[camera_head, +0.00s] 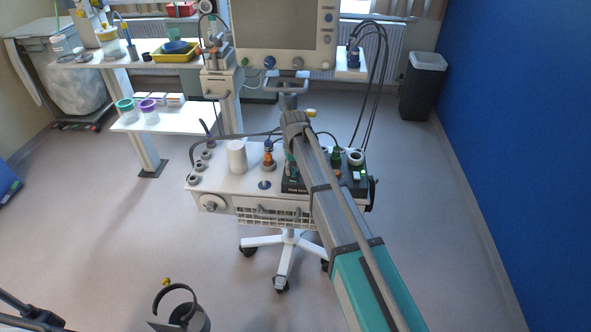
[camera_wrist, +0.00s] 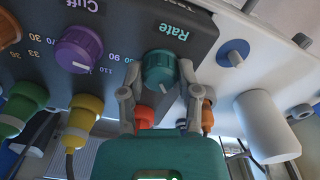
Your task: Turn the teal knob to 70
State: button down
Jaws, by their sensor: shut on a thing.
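The teal knob (camera_wrist: 159,74) sits on a dark panel (camera_wrist: 125,25) in the wrist view, under the printed word "Rate". My gripper (camera_wrist: 158,76) has one finger on each side of the knob and is shut on it. The knob's pointer and the scale around it are too covered to read. In the head view my arm reaches down over the dark panel (camera_head: 292,187) on the white cart (camera_head: 222,184). There my arm largely hides the knob and the fingertips.
A purple "Cuff" knob (camera_wrist: 78,49) is beside the teal one. Green (camera_wrist: 22,103) and yellow (camera_wrist: 83,118) plugs with cables stick out close by. A monitor (camera_head: 280,25) stands behind the cart.

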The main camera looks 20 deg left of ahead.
jog(key=shift+w, duration=0.1)
jog(key=shift+c, duration=1.5)
grip_release()
jog(key=shift+r, duration=0.15)
